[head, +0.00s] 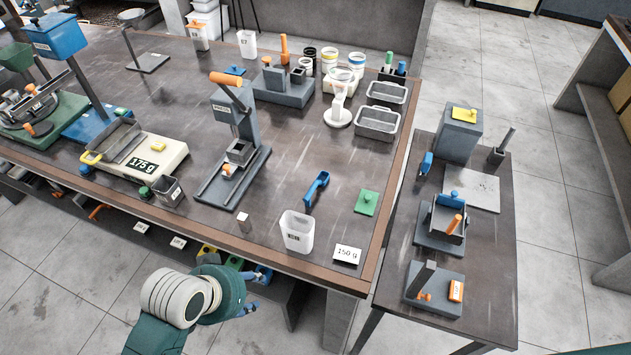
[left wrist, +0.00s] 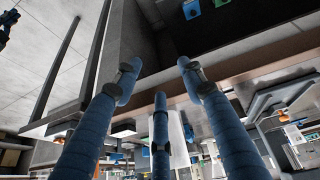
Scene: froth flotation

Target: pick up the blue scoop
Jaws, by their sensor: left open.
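A grey press (head: 233,150) stands to the left. A lower side table (head: 485,270) stands at right.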

